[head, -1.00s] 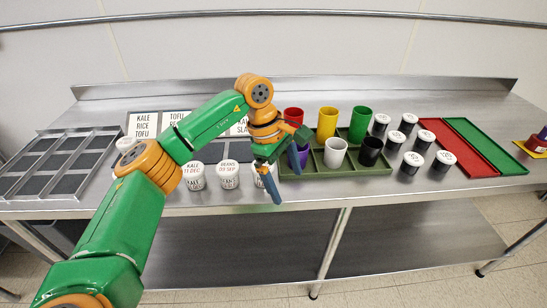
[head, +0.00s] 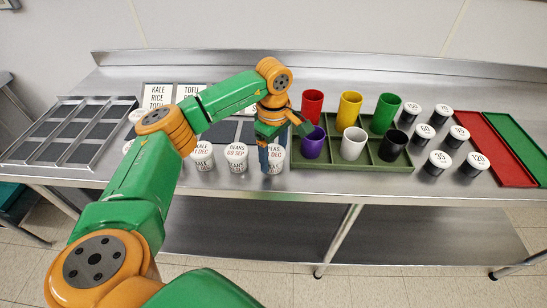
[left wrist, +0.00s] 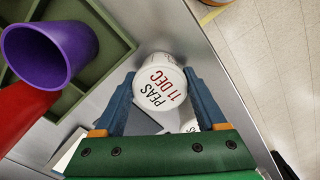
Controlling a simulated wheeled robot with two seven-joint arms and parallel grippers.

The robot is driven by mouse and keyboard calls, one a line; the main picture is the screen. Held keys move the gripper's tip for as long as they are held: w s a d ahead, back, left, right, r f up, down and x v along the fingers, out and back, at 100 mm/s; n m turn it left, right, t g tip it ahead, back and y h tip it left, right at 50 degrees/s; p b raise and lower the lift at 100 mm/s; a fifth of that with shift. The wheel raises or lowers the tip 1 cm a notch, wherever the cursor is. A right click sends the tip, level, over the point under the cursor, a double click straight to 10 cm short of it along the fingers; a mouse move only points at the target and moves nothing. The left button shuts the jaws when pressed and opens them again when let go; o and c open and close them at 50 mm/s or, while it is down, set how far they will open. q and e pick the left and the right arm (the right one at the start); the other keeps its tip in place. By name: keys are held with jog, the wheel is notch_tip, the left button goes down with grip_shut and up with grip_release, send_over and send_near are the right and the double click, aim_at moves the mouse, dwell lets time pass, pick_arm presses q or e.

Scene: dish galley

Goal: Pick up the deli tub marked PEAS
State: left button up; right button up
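The deli tub marked PEAS (left wrist: 160,88) is white, with a lid that reads PEAS 11 DEC in the left wrist view. In the head view the PEAS tub (head: 277,157) stands upright at the counter's front, at the right end of a row of white tubs, partly hidden by a finger. My left gripper (left wrist: 159,76) is open, with its blue fingers on either side of this tub, close to its lid. In the head view the left gripper (head: 267,162) points down at the tub. My right gripper is not in view.
Two other white tubs (head: 236,157) (head: 203,156) stand close on the left. A green tray (head: 376,165) with red, yellow, green, purple, white and black cups is just right of the gripper. Several black jars with white lids (head: 437,162) stand farther right. A metal divided rack (head: 95,160) is at left.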

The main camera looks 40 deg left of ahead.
pick_arm(q)
jog(key=shift+s, duration=0.1)
jog(key=c, duration=0.8)
jog(key=shift+c, duration=0.2)
